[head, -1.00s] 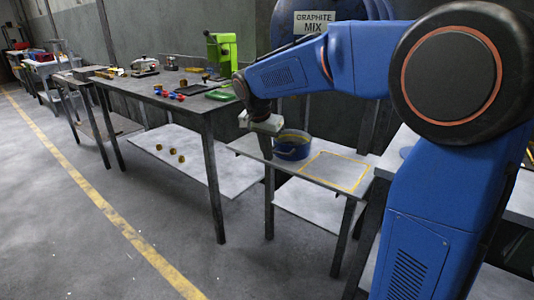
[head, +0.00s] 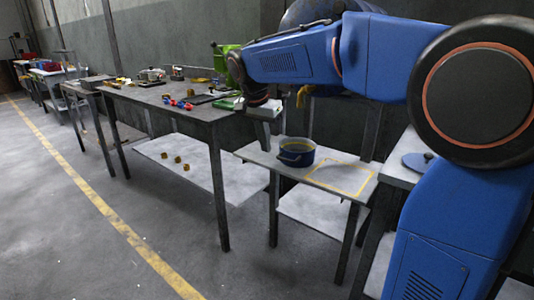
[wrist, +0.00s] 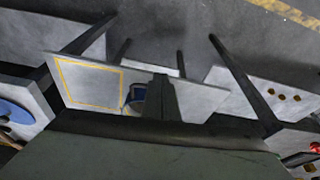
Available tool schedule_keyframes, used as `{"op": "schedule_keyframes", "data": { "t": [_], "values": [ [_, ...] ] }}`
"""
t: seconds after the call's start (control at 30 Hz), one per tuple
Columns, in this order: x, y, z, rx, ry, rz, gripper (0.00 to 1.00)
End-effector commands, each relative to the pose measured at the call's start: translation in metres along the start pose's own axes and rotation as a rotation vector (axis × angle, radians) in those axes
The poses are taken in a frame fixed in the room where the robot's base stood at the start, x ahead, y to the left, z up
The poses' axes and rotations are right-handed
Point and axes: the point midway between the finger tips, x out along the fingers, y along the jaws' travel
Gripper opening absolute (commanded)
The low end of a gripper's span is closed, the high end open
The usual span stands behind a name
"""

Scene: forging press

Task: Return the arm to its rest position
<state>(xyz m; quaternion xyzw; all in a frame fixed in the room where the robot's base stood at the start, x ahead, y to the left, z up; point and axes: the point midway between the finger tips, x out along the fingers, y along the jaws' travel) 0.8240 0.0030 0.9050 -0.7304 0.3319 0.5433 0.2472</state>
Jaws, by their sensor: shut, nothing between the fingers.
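My arm (head: 300,55) is blue and reaches across the upper right of the head view. My gripper (head: 266,138) hangs downward at its end, in front of the small side table and left of the blue pot. In the wrist view my gripper (wrist: 162,90) is dark, with its fingers together and nothing visible between them. It partly covers the blue pot there.
A blue pot (head: 297,153) stands on a grey side table (head: 330,190) beside a yellow outlined square. The floor (head: 70,230) at left is open.

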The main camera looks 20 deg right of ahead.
Motion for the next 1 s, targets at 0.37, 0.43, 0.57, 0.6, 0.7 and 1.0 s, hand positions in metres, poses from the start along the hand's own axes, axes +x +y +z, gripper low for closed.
{"op": "schedule_keyframes", "data": {
  "t": [0.37,0.43,0.57,0.6,0.7,1.0],
  "values": [
    [-0.016,0.031,0.009,-0.063,-0.007,-0.024,0.00],
    [-0.015,0.051,0.017,-0.107,-0.011,-0.042,0.00],
    [-0.011,0.089,0.033,-0.200,-0.015,-0.076,0.00],
    [-0.009,0.101,0.039,-0.227,-0.015,-0.086,0.00],
    [-0.004,0.129,0.054,-0.297,-0.013,-0.114,0.00],
    [0.021,0.206,0.106,-0.500,0.014,-0.194,0.00]
  ]
}}
